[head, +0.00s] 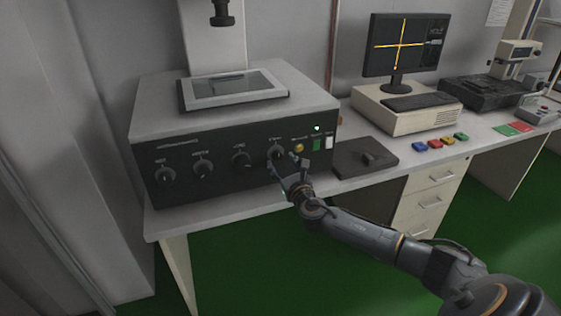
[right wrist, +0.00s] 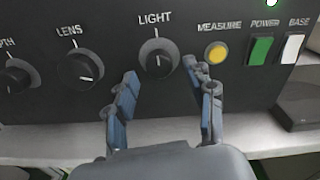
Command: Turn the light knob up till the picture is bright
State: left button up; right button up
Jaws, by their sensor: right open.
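The round black LIGHT knob (head: 276,153) is on the dark front panel of a large instrument. It also shows in the right wrist view (right wrist: 158,57), below its white label, with a small pale mark on its face. My right gripper (head: 283,164) is open and empty in front of this knob. In the right wrist view its two blue-grey fingers (right wrist: 160,78) stand apart, low and to either side of the knob, without visibly holding it. The monitor (head: 406,45) shows a yellow cross on a dark screen. My left gripper is out of view.
The LENS knob (right wrist: 80,71) is left of LIGHT; the yellow MEASURE button (right wrist: 215,53), green POWER switch (right wrist: 260,51) and white BASE switch (right wrist: 292,47) are right of it. A dark pad (head: 362,161) lies on the table, with coloured blocks (head: 433,145) beyond.

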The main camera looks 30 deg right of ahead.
jog(key=shift+x, duration=0.95)
grip_shut()
